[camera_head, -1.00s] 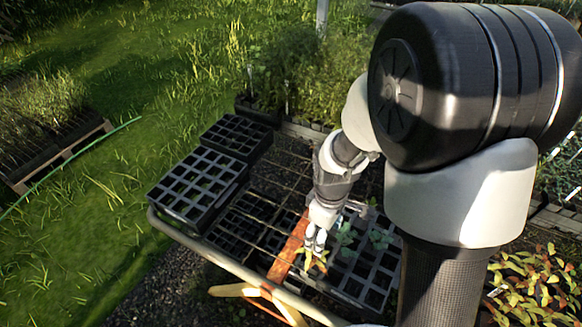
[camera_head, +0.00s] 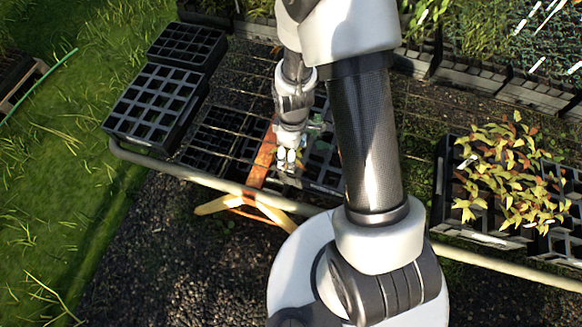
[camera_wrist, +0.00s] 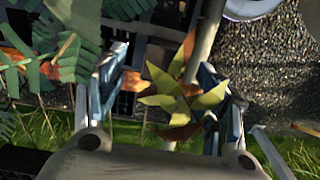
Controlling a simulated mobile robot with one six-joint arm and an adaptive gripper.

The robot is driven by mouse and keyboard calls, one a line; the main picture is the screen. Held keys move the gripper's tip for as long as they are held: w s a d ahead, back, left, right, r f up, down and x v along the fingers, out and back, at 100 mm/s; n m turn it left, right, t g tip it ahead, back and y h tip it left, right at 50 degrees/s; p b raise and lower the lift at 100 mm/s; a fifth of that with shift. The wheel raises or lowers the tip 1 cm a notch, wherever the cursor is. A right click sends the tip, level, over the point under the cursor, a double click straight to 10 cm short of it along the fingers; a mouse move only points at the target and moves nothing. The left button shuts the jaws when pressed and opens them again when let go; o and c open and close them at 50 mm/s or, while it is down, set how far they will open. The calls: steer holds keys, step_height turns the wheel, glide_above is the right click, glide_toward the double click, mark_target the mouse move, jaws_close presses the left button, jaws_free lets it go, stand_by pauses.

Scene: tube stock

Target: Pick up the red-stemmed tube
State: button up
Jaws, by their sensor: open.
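A small plant with pointed yellow-green leaves and some orange-red ones (camera_wrist: 178,98) shows in the wrist view, between the two fingers of my gripper (camera_wrist: 164,72). Its leaves hide its stem and any tube below, so I cannot tell the stem's colour. The fingers stand apart on either side of the leaves, the right one close to the leaf tips. In the head view my gripper (camera_head: 289,160) points down near the front edge of the mesh bench, beside an orange-brown bar (camera_head: 262,162). The plant cannot be made out there.
Black cell trays (camera_head: 153,105) stand stacked at the bench's left end. A tray of yellow and reddish plants (camera_head: 512,178) stands at the right. Darker green leaves (camera_wrist: 75,45) crowd my left finger. A pale rail (camera_head: 190,178) runs along the bench front.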

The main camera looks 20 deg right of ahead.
mark_target(298, 156)
steer(key=f+b, duration=0.2)
steer(key=f, duration=0.3)
steer(key=shift+a, duration=0.2)
steer(key=shift+c, duration=0.6)
jaws_close()
